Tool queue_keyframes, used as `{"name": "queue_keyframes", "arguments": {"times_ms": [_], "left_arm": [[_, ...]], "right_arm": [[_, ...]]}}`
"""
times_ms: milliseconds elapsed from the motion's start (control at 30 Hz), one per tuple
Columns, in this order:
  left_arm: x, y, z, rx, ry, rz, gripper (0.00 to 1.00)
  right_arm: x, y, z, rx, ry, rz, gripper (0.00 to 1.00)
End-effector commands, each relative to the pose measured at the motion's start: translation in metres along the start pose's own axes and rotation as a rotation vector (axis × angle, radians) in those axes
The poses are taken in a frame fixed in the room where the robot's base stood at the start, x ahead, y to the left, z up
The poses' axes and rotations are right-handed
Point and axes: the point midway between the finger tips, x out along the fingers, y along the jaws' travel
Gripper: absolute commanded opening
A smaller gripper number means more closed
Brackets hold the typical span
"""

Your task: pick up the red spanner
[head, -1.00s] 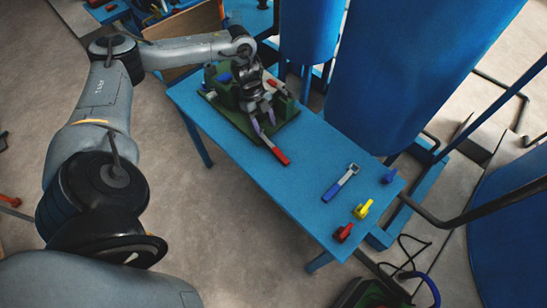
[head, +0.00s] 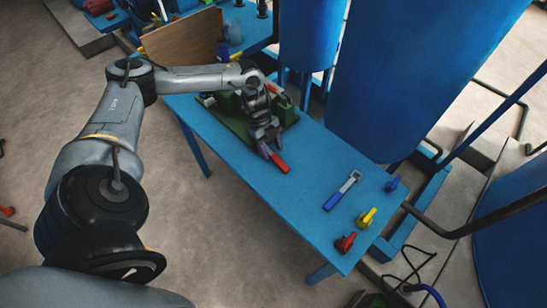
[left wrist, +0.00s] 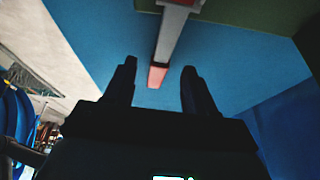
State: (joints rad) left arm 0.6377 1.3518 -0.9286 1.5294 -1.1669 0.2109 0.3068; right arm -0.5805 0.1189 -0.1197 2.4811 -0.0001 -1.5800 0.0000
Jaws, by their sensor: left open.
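The red spanner (head: 280,163) lies at the front edge of a green base on the blue table. In the head view only its red handle end shows clearly; my left gripper hides the rest. My left gripper (head: 268,143) is over the spanner's shaft, pointing down. In the left wrist view the spanner's grey shaft (left wrist: 173,35) and red end (left wrist: 157,77) run between the two open fingers (left wrist: 158,72), with a gap on each side. My right gripper is in neither view.
A blue-handled spanner (head: 342,190) lies farther right on the table. Blue (head: 392,184), yellow (head: 366,217) and red (head: 345,243) valve handles stand near the right end. The green base (head: 240,128) carries parts behind my gripper. A large blue tank (head: 420,70) rises behind the table.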

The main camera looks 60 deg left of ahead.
Motion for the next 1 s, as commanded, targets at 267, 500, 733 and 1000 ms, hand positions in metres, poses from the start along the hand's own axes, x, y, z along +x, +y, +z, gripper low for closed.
{"name": "queue_keyframes", "arguments": {"times_ms": [267,500,733,1000], "left_arm": [[0.022,0.0,0.0,-0.001,0.0,0.0,0.55],[0.021,0.0,0.0,-0.001,0.0,0.0,0.42],[0.021,0.0,0.0,-0.001,0.0,0.0,0.06],[0.021,0.0,0.0,-0.001,0.0,0.0,0.0]], "right_arm": [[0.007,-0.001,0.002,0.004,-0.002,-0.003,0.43],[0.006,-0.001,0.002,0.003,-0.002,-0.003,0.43],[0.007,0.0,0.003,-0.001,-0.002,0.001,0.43],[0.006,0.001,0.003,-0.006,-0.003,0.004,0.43]]}}
